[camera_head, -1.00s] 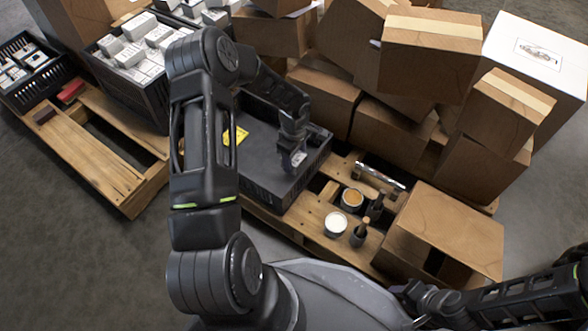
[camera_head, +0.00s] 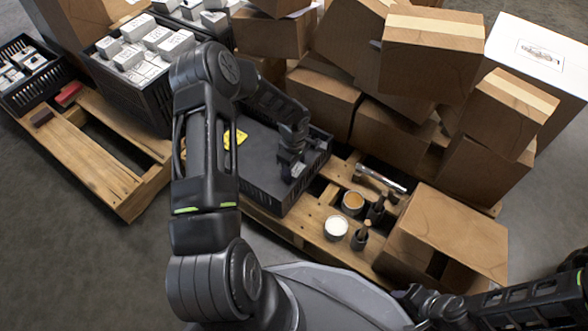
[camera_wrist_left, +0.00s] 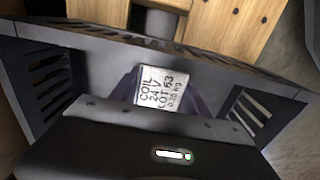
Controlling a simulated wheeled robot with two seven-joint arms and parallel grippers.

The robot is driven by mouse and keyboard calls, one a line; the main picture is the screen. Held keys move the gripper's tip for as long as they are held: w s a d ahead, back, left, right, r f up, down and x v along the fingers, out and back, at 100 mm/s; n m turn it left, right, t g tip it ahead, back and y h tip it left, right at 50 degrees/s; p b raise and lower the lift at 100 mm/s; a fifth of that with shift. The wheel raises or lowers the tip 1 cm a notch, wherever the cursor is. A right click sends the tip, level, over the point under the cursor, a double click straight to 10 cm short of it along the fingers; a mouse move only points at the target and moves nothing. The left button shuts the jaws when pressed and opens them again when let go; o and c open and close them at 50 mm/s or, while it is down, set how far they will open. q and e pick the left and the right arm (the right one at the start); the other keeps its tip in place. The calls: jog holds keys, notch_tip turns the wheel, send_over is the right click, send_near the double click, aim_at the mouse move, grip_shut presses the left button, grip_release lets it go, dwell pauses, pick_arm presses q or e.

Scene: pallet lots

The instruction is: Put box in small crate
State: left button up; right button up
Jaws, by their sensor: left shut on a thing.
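A dark, shallow crate (camera_head: 262,187) stands on the pallet, with a yellow label inside. My left gripper (camera_head: 294,172) is over its right part, pointing down. In the left wrist view it is shut on a small white box (camera_wrist_left: 163,91) whose label reads COIL 24V LOT 63. The crate's slotted wall (camera_wrist_left: 110,58) shows behind and around the box. I cannot tell whether the box touches the crate floor. What looks like my right gripper (camera_head: 432,306) is at the bottom right, empty as far as I see; its jaws are unclear.
A crate of white boxes (camera_head: 150,55) and a smaller crate (camera_head: 28,68) stand at the left. Cardboard boxes (camera_head: 430,60) are piled behind and right. Open tins (camera_head: 336,227) and an open carton (camera_head: 440,240) stand at the front right. Grey floor is clear at the lower left.

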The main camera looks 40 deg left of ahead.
pick_arm(q)
jog(key=o, duration=1.7)
jog(key=shift+f, duration=0.1)
jog(key=shift+c, duration=0.2)
jog(key=shift+r+p, duration=0.4)
jog(key=shift+r, duration=0.2)
notch_tip(320, 180, up, 11)
jog(key=p, duration=0.4)
